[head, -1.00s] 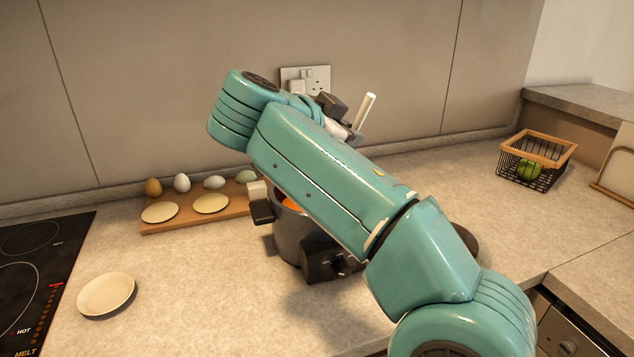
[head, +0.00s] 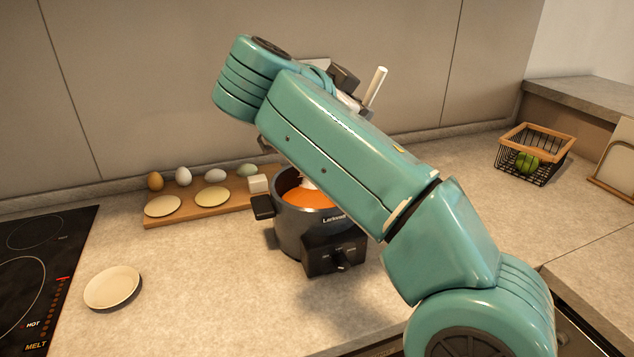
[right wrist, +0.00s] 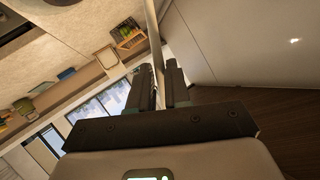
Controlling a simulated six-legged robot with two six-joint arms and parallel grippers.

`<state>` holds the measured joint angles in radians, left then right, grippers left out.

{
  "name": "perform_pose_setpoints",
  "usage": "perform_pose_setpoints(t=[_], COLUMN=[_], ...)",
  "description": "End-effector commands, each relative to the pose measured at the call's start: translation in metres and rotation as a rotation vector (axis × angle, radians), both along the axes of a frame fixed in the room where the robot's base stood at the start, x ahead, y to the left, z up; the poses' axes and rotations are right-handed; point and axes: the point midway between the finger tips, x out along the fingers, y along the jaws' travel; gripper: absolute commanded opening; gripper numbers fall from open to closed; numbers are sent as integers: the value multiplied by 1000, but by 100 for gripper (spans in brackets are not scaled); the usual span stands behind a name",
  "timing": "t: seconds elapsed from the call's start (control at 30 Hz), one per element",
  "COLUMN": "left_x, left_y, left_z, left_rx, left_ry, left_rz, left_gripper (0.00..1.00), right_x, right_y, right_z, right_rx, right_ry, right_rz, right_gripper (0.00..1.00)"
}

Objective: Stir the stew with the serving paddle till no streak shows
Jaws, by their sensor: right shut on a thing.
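The stew (head: 312,199) is a smooth orange surface inside a dark grey pot (head: 297,232) on the counter. My right arm crosses in front of the pot and hides its right side. My right gripper (head: 350,95) is above the pot, partly hidden behind the arm, and shut on the serving paddle. The paddle's pale handle (head: 375,87) sticks up beyond it. A pale piece, probably the paddle's lower end, dips into the stew. In the right wrist view the fingers (right wrist: 160,88) close around the shaft (right wrist: 153,40). Whether a streak shows cannot be told. My left gripper is out of view.
A wooden board (head: 180,213) with several eggs and two pale discs lies left of the pot. A pale plate (head: 112,288) is on the counter by the black hob (head: 40,270). A wire basket (head: 536,153) with green produce stands far right. The front counter is clear.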

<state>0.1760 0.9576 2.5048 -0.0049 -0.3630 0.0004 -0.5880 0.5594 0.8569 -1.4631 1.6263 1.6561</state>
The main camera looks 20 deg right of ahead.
Motion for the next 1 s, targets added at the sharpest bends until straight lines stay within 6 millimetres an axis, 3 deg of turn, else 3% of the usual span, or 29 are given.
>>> perform_pose_setpoints(t=[0.27,0.73,1.0], left_x=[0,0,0], left_y=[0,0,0], left_z=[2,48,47], left_rx=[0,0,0], left_ry=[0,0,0], left_rz=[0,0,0], left_gripper=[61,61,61], right_x=[0,0,0], right_y=[0,0,0], right_z=[2,50,50], right_rx=[0,0,0], right_ry=[0,0,0], right_rz=[0,0,0], right_gripper=[0,0,0])
